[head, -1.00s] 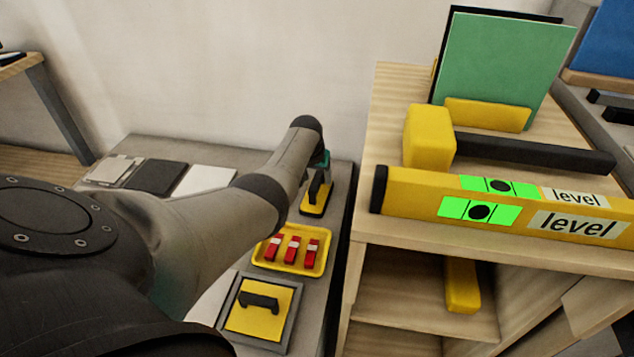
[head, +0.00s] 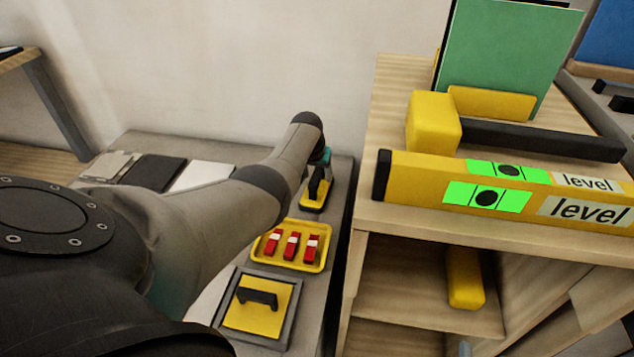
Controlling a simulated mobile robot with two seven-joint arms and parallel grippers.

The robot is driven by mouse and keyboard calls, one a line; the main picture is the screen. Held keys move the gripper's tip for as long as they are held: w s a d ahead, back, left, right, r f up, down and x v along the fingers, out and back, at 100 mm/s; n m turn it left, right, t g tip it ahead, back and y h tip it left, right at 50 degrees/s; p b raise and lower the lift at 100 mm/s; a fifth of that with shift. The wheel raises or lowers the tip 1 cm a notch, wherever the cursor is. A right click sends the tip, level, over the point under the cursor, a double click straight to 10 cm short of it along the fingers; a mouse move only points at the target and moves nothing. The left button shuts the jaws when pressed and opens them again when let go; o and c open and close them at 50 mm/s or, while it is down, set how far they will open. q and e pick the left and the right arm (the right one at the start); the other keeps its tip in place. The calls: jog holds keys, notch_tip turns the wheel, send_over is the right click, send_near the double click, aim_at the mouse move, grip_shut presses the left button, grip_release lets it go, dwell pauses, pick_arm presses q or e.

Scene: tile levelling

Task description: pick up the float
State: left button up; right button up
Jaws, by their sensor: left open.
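Two yellow tools with black handles stand on the grey bench. One, a flat yellow plate with a black handle (head: 262,318), lies in a grey square frame at the near side. The other, a narrower yellow-based tool (head: 314,203) with an upright black handle, stands farther back. I cannot tell for sure which is the float. My left arm reaches over the bench, and its wrist end is above the farther tool. My left gripper (head: 321,170) is open, mostly hidden behind my wrist, close to that handle. My right gripper is out of view.
A yellow tray (head: 318,262) with red-and-white pieces sits between the two tools. Pale and dark tiles (head: 155,174) lie at the back left. A wooden cabinet (head: 372,222) stands close on the right, with a long yellow level (head: 415,178) and a green board (head: 505,60).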

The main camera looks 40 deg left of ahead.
pick_arm(q)
jog(key=shift+f, duration=0.25)
jog(key=shift+c, duration=0.3)
grip_shut()
dwell(0.5)
